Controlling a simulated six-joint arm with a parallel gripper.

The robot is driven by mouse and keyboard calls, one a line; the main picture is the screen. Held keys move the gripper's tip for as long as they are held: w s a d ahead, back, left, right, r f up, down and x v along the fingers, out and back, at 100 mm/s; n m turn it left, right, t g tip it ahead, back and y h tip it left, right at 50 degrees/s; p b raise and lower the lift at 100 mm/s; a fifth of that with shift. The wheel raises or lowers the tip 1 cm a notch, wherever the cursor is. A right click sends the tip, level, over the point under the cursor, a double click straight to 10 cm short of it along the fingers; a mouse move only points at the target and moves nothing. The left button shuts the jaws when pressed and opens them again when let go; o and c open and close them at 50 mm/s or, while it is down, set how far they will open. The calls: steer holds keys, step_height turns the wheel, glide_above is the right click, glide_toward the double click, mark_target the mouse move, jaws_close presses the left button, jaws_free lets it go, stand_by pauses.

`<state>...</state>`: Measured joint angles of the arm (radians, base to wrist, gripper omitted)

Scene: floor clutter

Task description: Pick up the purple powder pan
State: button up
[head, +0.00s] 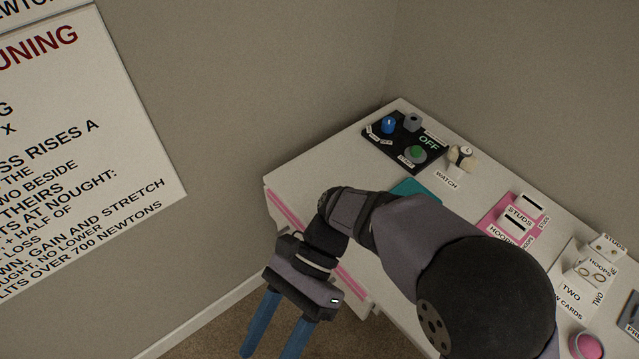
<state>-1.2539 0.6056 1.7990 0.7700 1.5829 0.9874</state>
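No clearly purple powder pan shows in the head view. A round pink-magenta thing with a pale rim (587,346) sits at the bottom right, partly cut off by the frame edge; I cannot tell whether it is the pan. My gripper (268,348) hangs at the lower middle, left of the table and over the carpet. Its two blue fingers are apart with nothing seen between them, and their tips are at the bottom edge of the frame. My arm hides the middle of the table.
The white table (310,172) has a pink-striped near edge. On it are a black control panel (405,143) reading OFF, a watch on a stand (461,157), a teal item (408,187), a pink studs card (496,212), and white hoop cards (592,272). A lettered sign (80,130) is on the left wall.

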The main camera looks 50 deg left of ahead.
steer(key=w+d+r+m+t+h+p, duration=0.2)
steer(key=w+d+r+m+h+p, duration=0.15)
steer(key=w+r+p, duration=0.55)
steer(key=w+d+r+t+h+p, duration=0.1)
steer(key=w+d+t+p, duration=0.25)
steer(key=w, duration=0.25)
steer(key=w+d+f+n+t+h+b, duration=0.1)
steer(key=w+d+f+n+t+b, duration=0.2)
steer(key=w+n, duration=0.5)
steer(key=w+d+f+n+t+h+b, duration=0.1)
steer(key=w+d+f+n+t+b, duration=0.3)
steer(key=w+n, duration=0.5)
steer(key=w+d+f+n+t+h+b, duration=0.1)
steer(key=w+d+f+n+t+b, duration=0.3)
steer(key=w+f+n+b, duration=0.3)
steer(key=shift+w+d+f+n+h+b, duration=0.2)
steer(key=shift+w+d+n+b, duration=0.15)
steer(key=shift+w+n, duration=0.15)
steer(key=shift+w+d+f+n+h+b, duration=0.1)
steer(key=shift+w+d+n+h+b, duration=0.05)
steer(key=shift+w+d+n+b, duration=0.25)
steer(key=shift+w+f+n+t, duration=0.1)
steer(key=shift+w+n+t, duration=0.35)
steer(key=shift+n, duration=0.4)
steer(key=shift+p+x, duration=0.3)
steer(key=shift+x, duration=3.3)
steer(key=shift+w+a+f, duration=0.1)
